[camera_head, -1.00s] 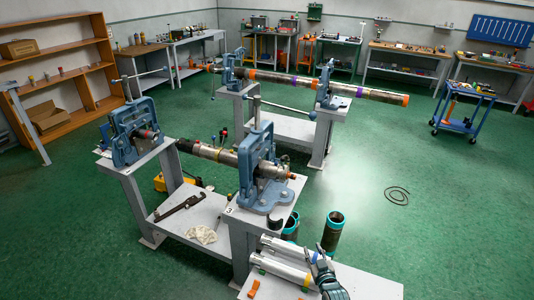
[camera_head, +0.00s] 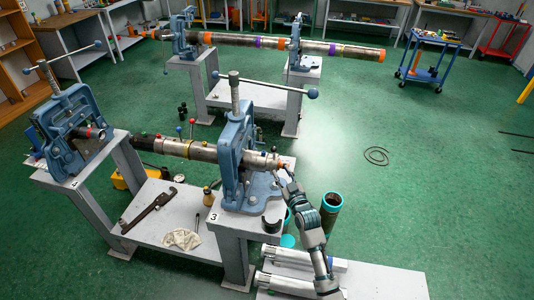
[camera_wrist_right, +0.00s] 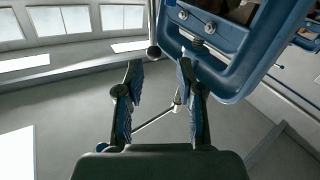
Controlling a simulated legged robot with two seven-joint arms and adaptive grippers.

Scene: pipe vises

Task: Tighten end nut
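A metal pipe assembly (camera_head: 190,149) lies level through the blue vise (camera_head: 236,160) on stand 3. Its narrower end (camera_head: 262,161) sticks out to the right of the vise; the end nut is too small to make out there. My right gripper (camera_head: 286,172) is just beside that end, and I cannot tell whether it touches. In the right wrist view its two fingers (camera_wrist_right: 158,80) are apart with nothing held between them. The blue vise frame (camera_wrist_right: 225,60) fills the upper right there, and the pipe end does not show clearly. My left gripper is out of view.
Another blue vise (camera_head: 75,130) stands at the left. A long pipe with orange and purple bands (camera_head: 335,49) rests in vises behind. Dark tubes with teal rims (camera_head: 331,210) and silver cylinders (camera_head: 300,262) are near my right arm. A wrench (camera_head: 150,208) lies on the lower shelf.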

